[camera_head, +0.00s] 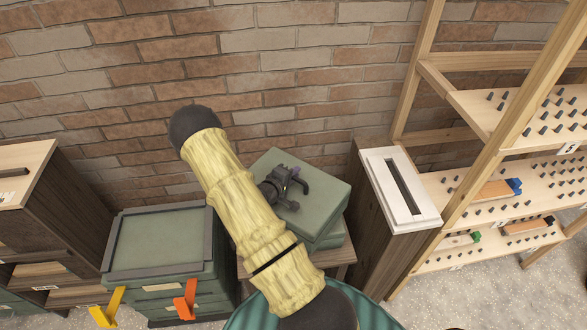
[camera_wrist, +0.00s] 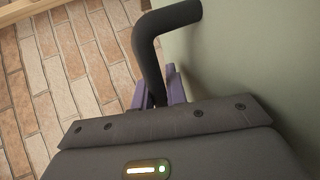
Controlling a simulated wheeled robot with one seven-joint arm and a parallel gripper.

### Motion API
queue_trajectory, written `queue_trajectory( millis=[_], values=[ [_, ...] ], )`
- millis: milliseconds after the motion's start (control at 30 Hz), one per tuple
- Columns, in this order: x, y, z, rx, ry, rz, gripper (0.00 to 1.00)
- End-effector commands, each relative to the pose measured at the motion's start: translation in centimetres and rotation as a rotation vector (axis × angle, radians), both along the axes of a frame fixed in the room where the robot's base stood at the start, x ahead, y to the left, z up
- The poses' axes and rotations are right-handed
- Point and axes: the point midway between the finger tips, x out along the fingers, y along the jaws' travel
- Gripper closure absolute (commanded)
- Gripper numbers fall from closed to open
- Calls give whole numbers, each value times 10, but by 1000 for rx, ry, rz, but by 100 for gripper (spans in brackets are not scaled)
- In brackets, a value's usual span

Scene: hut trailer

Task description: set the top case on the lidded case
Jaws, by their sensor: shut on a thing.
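The top case (camera_head: 322,185) is a flat green case on the right of my arm in the head view. My gripper (camera_head: 291,187) is over its upper face, shut on its dark handle. In the wrist view the purple fingers (camera_wrist: 160,90) close around the bent dark handle (camera_wrist: 147,50), with the green case face (camera_wrist: 265,50) beside it. Another green layer (camera_head: 329,238) shows under the top case; I cannot tell if they touch. The lidded case (camera_head: 160,240) stands to the left, green with a raised dark rim, an orange latch (camera_head: 186,299) and a yellow latch (camera_head: 107,308).
A wooden stand (camera_head: 346,256) is under the green cases. A dark wooden cabinet (camera_head: 376,212) with a white slotted top is to the right, beside a pegged wooden rack (camera_head: 437,75). Wooden shelving (camera_head: 55,195) is at the left. A brick wall (camera_head: 290,90) closes off the back.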

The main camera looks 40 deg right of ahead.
Motion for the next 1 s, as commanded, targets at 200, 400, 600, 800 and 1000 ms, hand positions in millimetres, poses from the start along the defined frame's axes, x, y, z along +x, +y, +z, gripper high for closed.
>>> queue_trajectory(
  millis=[200, 400, 600, 800, 1000],
  values=[
    [0, -1, -10, -4, -4, -1, 100],
    [0, -1, -10, -4, -4, -1, 100],
    [0, 0, -14, 0, -1, 0, 66],
    [0, 0, -14, 0, -1, 0, 64],
    [0, 2, -11, 1, -1, 1, 64]
  ],
)
